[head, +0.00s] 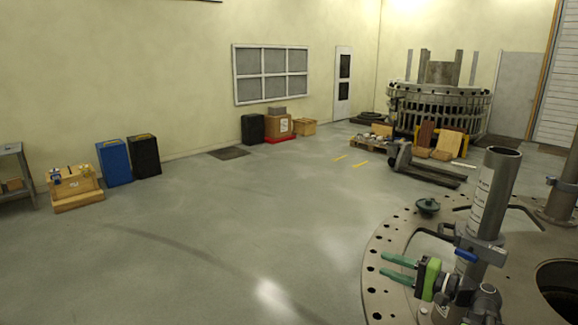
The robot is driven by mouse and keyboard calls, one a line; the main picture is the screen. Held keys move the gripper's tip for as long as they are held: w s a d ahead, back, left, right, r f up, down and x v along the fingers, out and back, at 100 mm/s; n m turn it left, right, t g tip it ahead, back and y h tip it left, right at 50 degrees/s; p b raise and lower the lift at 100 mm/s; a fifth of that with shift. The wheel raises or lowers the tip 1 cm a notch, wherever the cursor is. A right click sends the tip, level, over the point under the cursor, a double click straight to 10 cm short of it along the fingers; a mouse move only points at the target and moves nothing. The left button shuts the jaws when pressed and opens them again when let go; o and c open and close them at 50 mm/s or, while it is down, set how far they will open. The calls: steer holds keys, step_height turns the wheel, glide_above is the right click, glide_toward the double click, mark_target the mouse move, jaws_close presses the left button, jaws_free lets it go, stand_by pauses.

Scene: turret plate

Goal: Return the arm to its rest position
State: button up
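My gripper (384,264) is at the lower right of the head view, with two green fingers pointing left. The fingers are apart, and nothing shows between them. Its green and black body (428,279) joins dark arm parts at the lower right, which run out of the frame. The gripper shows in front of the turret plate (376,243), a round grey plate with holes along its rim. I cannot tell its height above the plate.
A tall grey pipe (489,195) rises close right of the gripper. A pallet jack (430,168) stands behind. Boxes and cases line the left wall. The floor (230,230) at centre left is clear.

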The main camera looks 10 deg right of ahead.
steer(key=w+a+f+n+g+h, duration=0.1)
steer(key=a+f+n+g, duration=0.45)
steer(key=a, duration=1.05)
steer(key=w+a+f+n+g, duration=0.15)
steer(key=a+f+g, duration=0.6)
steer(key=a, duration=0.75)
steer(key=s+a+f+n+h, duration=0.3)
steer(key=s+a+f+h, duration=0.1)
steer(key=f, duration=0.3)
steer(key=d+f+h, duration=0.2)
steer(key=d+h, duration=0.3)
steer(key=d, duration=0.5)
steer(key=shift+s+f+g+h+b, duration=0.3)
steer(key=shift+s, duration=0.1)
